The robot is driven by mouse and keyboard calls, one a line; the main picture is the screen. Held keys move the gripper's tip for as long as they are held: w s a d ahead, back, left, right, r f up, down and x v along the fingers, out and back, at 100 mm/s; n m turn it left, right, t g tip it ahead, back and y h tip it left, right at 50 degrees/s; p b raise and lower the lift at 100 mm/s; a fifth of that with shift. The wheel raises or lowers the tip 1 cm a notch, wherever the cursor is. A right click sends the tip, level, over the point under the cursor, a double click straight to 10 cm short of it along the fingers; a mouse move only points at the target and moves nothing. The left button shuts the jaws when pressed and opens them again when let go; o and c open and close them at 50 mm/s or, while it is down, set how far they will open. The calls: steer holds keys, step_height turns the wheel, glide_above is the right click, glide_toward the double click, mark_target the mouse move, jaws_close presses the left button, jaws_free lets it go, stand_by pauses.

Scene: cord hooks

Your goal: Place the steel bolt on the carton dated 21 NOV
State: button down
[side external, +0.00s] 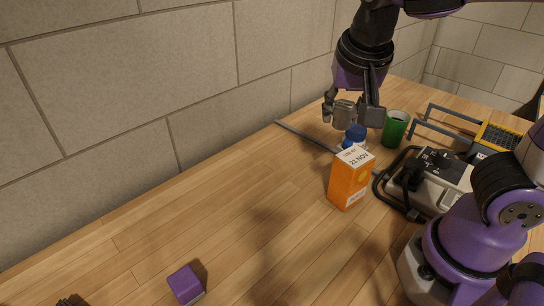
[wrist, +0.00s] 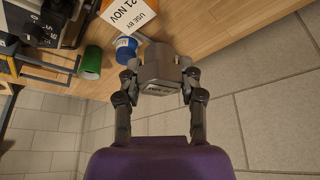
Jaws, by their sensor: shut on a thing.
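The carton dated 21 NOV (side external: 350,182) is an orange box standing upright on the wooden table. Its white top carries the date and also shows in the wrist view (wrist: 128,14), at the top edge. My gripper (side external: 349,112) points down and is shut on the grey steel bolt (side external: 344,114). The bolt is a thick, blocky piece and shows between both fingers in the wrist view (wrist: 158,66). In the side view, it appears above and beyond the carton, apart from it, over a blue round thing.
The blue thing (side external: 354,134) stands just behind the carton, with a green cup (side external: 395,128) to its right. A grey and black device with a tube frame (side external: 436,172) is close on the carton's right. A purple block (side external: 186,284) lies front left. The table's middle is clear.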

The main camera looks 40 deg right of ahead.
mark_target(355, 152)
steer(key=d+f+m, duration=0.1)
steer(key=f, duration=0.1)
steer(key=s+d+f+m, duration=0.1)
steer(key=f, duration=0.1)
steer(key=s+d+f, duration=0.1)
steer(key=f, duration=0.2)
steer(key=shift+d+m+g+h, duration=0.3)
steer(key=shift+m+g+h, duration=0.1)
steer(key=shift+c, duration=2.2)
jaws_free()
steer(key=shift+f, duration=0.1)
